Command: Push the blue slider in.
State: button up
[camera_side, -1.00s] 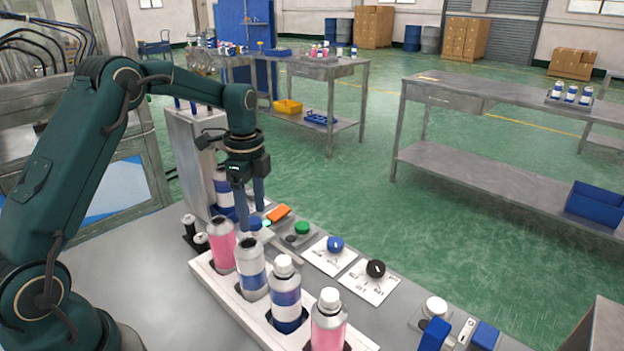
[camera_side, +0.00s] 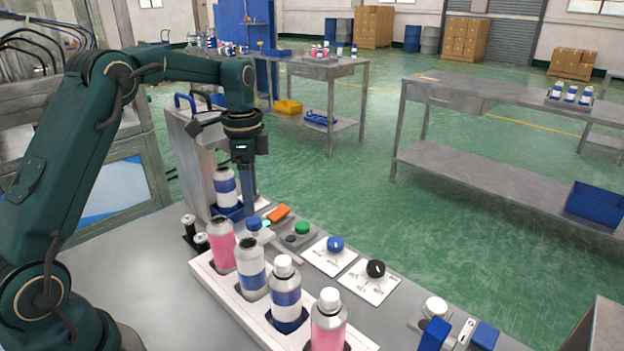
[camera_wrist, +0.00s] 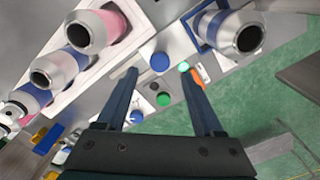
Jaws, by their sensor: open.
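The blue slider (camera_side: 231,211) is at the base of a bottle (camera_side: 225,185) with a blue band, in the grey machine at the left. In the wrist view the blue slider (camera_wrist: 204,24) shows around the bottle's foot at upper right. My gripper (camera_side: 249,211) is open, pointing down just right of the bottle in the side view. Its two fingers (camera_wrist: 160,70) are spread and empty in the wrist view, with a blue cap-like part (camera_wrist: 160,62) appearing between the tips. I cannot tell whether a finger touches the slider.
A white rack (camera_side: 212,278) with several bottles stands in front. A green button (camera_side: 302,228), an orange part (camera_side: 278,213), a blue knob (camera_side: 335,243) and a black knob (camera_side: 375,268) lie to the right. A lit green light (camera_wrist: 183,66) is near the fingers.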

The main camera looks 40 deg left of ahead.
aim_at(253, 220)
jog(key=shift+f+n, duration=0.3)
jog(key=shift+f, duration=2.25)
grip_shut()
